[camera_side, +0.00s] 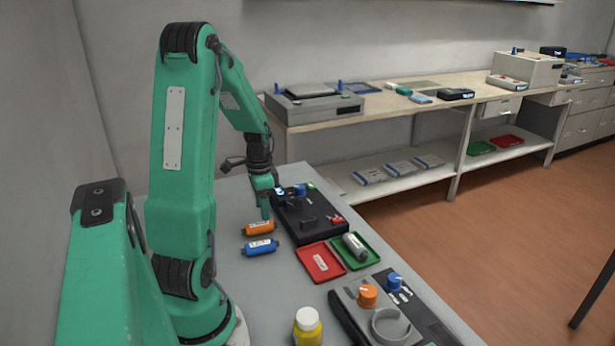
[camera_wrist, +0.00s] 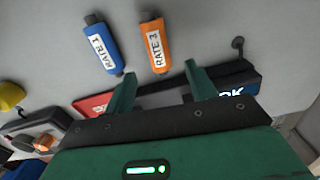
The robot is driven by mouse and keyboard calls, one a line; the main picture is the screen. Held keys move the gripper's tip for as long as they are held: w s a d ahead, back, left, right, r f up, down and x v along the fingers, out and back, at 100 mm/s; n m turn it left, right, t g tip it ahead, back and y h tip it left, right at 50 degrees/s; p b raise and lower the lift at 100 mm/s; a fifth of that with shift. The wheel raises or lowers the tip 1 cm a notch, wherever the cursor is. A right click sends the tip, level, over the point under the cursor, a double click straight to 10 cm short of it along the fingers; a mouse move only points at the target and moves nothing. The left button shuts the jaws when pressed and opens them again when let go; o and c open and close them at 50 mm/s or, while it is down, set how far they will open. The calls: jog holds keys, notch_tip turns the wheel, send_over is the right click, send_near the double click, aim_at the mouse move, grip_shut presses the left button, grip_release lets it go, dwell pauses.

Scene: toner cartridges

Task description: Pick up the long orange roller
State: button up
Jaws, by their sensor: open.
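The orange roller (camera_side: 258,228) lies on the grey table in the side view, labelled, beside a blue roller (camera_side: 261,247). In the wrist view the orange roller (camera_wrist: 155,46) reads "RATE 3" and lies ahead of the fingertips, right of the blue roller (camera_wrist: 103,46), which reads "RATE 1". My gripper (camera_side: 268,213) is above the table near the left edge of a black device, just beyond the orange roller. In the wrist view my gripper (camera_wrist: 160,78) has its two green fingers apart with nothing between them, and it does not touch the roller.
The black device (camera_side: 310,224) stands right of the rollers. A yellow bottle (camera_side: 307,327) and a device with an orange knob (camera_side: 367,295) stand in front.

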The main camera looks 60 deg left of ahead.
aim_at(264, 223)
jog(key=shift+f, duration=0.65)
jog(key=shift+f, duration=0.1)
jog(key=shift+f, duration=2.5)
jog(key=c, duration=1.1)
jog(key=shift+r, duration=0.1)
